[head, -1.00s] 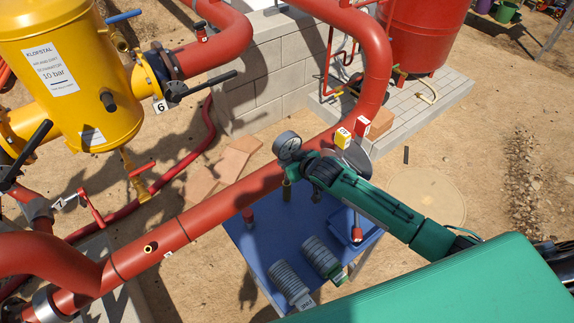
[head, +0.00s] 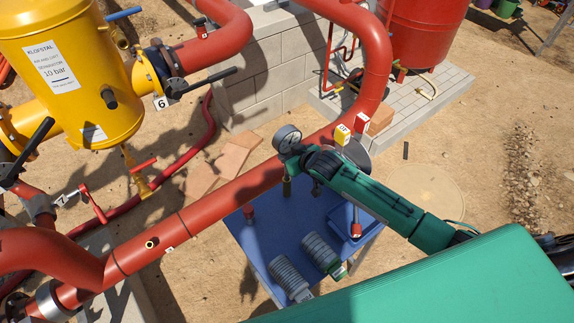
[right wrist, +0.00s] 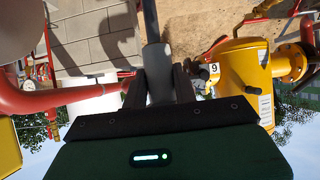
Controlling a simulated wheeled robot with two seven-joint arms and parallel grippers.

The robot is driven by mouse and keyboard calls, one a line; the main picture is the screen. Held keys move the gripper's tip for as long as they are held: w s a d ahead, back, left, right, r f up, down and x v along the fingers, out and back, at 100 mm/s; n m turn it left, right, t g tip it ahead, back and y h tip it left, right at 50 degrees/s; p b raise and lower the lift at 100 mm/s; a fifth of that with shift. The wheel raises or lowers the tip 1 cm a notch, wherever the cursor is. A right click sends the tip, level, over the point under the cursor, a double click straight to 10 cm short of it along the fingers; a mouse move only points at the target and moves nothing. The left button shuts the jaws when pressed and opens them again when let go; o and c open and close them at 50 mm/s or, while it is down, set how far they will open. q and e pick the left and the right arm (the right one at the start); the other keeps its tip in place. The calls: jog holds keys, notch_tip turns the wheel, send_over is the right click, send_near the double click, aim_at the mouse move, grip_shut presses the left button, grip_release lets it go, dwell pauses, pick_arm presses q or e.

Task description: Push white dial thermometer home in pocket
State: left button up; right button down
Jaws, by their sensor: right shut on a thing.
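In the right wrist view a grey cylinder (right wrist: 158,75) sits between the dark fingers (right wrist: 159,88). An open brass stub (head: 151,243) sits on the pipe further left. My left gripper is out of view.
The thick red pipe (head: 215,205) runs diagonally past the gripper. The yellow tank (head: 75,65) with valve levers stands at left. Open sand lies at right.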

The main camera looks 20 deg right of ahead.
aim_at(289, 151)
jog(key=shift+r+p, duration=0.3)
jog(key=shift+r, duration=1.25)
